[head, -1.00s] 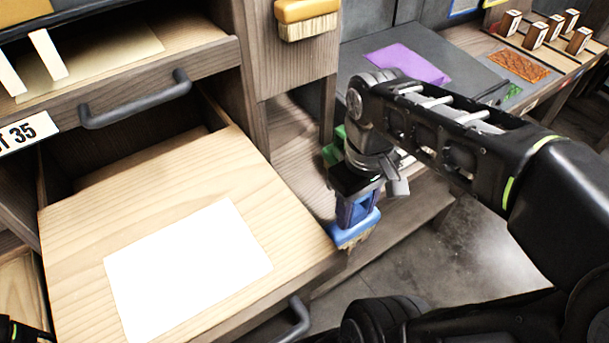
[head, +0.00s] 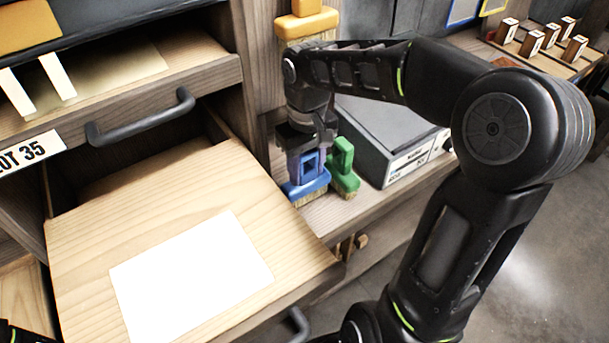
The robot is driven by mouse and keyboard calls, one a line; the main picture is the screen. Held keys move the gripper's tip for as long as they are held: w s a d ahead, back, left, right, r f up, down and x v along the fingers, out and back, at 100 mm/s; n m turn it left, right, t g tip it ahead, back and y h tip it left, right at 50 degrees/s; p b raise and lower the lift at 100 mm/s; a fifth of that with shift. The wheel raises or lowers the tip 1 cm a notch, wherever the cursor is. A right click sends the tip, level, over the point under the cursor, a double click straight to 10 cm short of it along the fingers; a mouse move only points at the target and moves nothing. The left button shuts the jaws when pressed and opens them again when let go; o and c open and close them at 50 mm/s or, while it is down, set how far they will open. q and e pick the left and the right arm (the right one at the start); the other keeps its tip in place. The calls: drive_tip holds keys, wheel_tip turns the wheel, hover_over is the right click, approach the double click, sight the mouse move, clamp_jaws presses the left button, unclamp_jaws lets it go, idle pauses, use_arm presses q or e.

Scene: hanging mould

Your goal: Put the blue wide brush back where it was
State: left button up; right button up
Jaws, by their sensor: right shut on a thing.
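The blue wide brush (head: 306,188) has a blue block handle and pale bristles pointing down. My right gripper (head: 307,155) is shut on its handle from above. The brush is upright over the wooden shelf (head: 352,208), just left of a green brush (head: 343,168). I cannot tell whether its bristles touch the shelf. A yellow brush (head: 306,25) is higher up at the wooden post, partly behind my right arm. Only a small dark part of my left arm shows at the lower left corner; its gripper is not visible.
An open wooden drawer (head: 250,205) with a white sheet (head: 190,268) on it lies left of the brush. A grey box (head: 395,140) with a label stands right of the green brush. Several small wooden stamps (head: 530,43) stand at the back right.

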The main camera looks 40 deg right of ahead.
sight(304, 178)
drive_tip(key=shift+w, duration=0.35)
drive_tip(key=shift+f, duration=1.8)
drive_tip(key=shift+f, duration=0.2)
drive_tip(key=o, duration=1.3)
drive_tip(key=shift+r, duration=0.15)
wheel_tip(304, 178, up, 12)
drive_tip(key=shift+r+p, duration=0.1)
drive_tip(key=shift+p, duration=0.25)
